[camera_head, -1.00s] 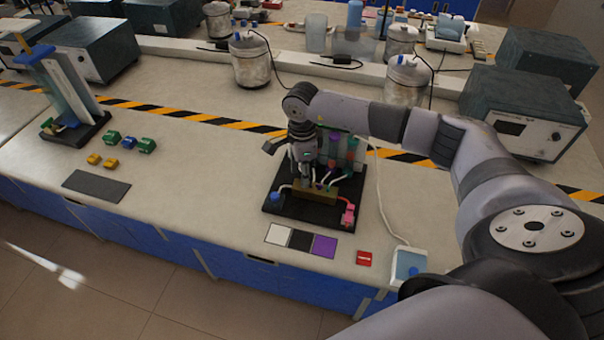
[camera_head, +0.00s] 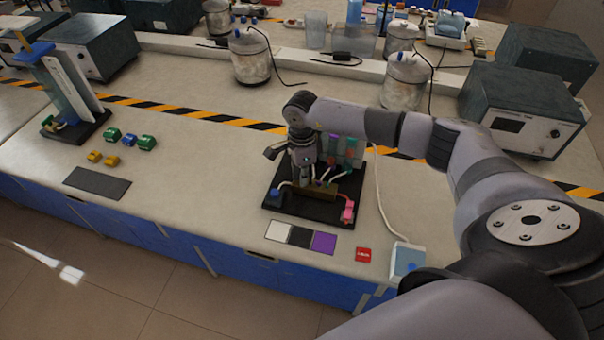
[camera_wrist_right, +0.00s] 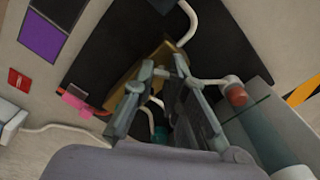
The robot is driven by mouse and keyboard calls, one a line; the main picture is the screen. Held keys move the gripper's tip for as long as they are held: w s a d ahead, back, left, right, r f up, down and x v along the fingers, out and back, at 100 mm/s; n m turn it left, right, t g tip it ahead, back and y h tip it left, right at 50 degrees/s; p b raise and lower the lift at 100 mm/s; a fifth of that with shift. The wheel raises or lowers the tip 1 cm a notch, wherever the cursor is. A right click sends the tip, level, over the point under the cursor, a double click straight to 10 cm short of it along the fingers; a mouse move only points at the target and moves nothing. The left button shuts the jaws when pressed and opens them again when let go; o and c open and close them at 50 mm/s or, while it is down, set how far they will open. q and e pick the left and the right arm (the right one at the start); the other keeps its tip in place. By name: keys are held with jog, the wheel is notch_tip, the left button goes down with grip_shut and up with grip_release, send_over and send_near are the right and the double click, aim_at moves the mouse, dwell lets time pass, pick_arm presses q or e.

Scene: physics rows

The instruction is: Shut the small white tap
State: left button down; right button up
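My right gripper (camera_head: 303,180) points down over the rig with the brass block (camera_head: 322,190) on a black base (camera_head: 330,212). In the right wrist view, the gripper (camera_wrist_right: 164,72) has its two fingers apart, above the brass block (camera_wrist_right: 145,72). A small white piece (camera_wrist_right: 156,101) shows between the fingers, with a teal part below it. I cannot tell whether this is the white tap, or whether a finger touches it. In the head view, the gripper hides this part of the rig. My left gripper is in neither view.
White tubes and coloured fittings crowd the rig, with a pink fitting (camera_head: 347,210) at its front right. Coloured squares (camera_head: 300,236), a red tag (camera_head: 363,255) and a white box (camera_head: 407,258) lie in front.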

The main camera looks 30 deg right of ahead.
jog(key=shift+w+r, duration=0.1)
grip_shut()
jog(key=shift+w+d+m+b, duration=0.1)
jog(key=shift+m+b, duration=0.2)
jog(key=shift+m, duration=0.3)
jog(key=shift+r, duration=0.15)
jog(key=o, duration=0.7)
grip_release()
jog(key=shift+f, duration=0.2)
jog(key=shift+r, duration=0.1)
